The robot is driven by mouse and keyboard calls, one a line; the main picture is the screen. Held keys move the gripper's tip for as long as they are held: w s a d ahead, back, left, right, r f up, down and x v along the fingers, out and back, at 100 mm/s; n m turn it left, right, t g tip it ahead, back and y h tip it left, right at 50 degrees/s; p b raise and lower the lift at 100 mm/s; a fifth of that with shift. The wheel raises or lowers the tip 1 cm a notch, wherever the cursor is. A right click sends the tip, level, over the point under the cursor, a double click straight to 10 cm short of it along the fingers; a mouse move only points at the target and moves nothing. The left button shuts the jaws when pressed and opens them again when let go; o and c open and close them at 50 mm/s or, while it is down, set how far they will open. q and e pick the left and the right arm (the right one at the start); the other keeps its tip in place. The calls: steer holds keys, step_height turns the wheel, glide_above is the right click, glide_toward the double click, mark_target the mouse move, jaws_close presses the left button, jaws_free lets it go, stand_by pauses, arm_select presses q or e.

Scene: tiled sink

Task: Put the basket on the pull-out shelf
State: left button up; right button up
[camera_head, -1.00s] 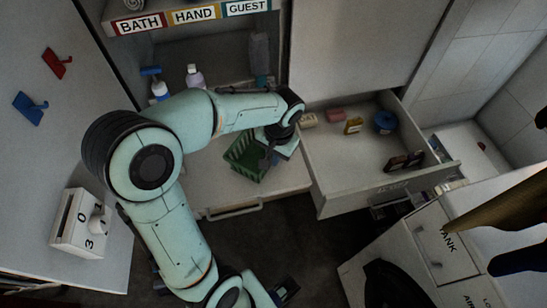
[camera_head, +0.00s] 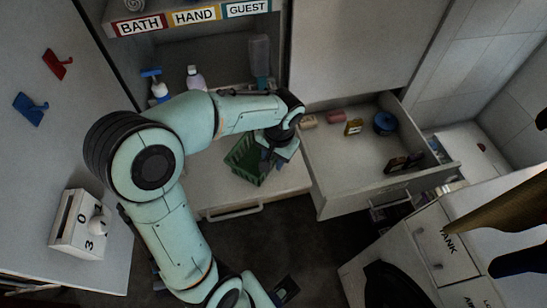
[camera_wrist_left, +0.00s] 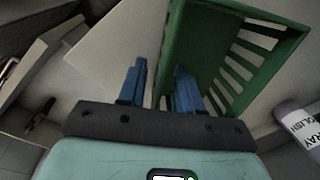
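The green slatted basket (camera_head: 243,158) is over the white pull-out shelf (camera_head: 215,190), near its right side, and appears to rest on it. It is tilted in the left wrist view (camera_wrist_left: 225,60), where it fills the upper right. My left gripper (camera_head: 271,162) is at the basket's right side and hides part of it. In the left wrist view, its two blue fingers (camera_wrist_left: 158,85) stand apart, with the basket's near wall edge between or just behind them. I cannot tell whether they touch it. My right gripper does not show.
An open drawer (camera_head: 345,165) at the right holds soap bars, a blue round container (camera_head: 385,122) and small boxes. Bottles (camera_head: 159,88) stand in the cabinet behind the shelf. The dark floor in front is mostly clear.

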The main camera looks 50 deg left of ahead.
arm_select(q)
step_height(320, 180, up, 12)
steer(key=d+p, duration=0.1)
steer(key=shift+w+d+f+p, duration=0.15)
steer(key=shift+w+f+p, duration=0.1)
steer(key=shift+p, duration=0.05)
stand_by(0.5)
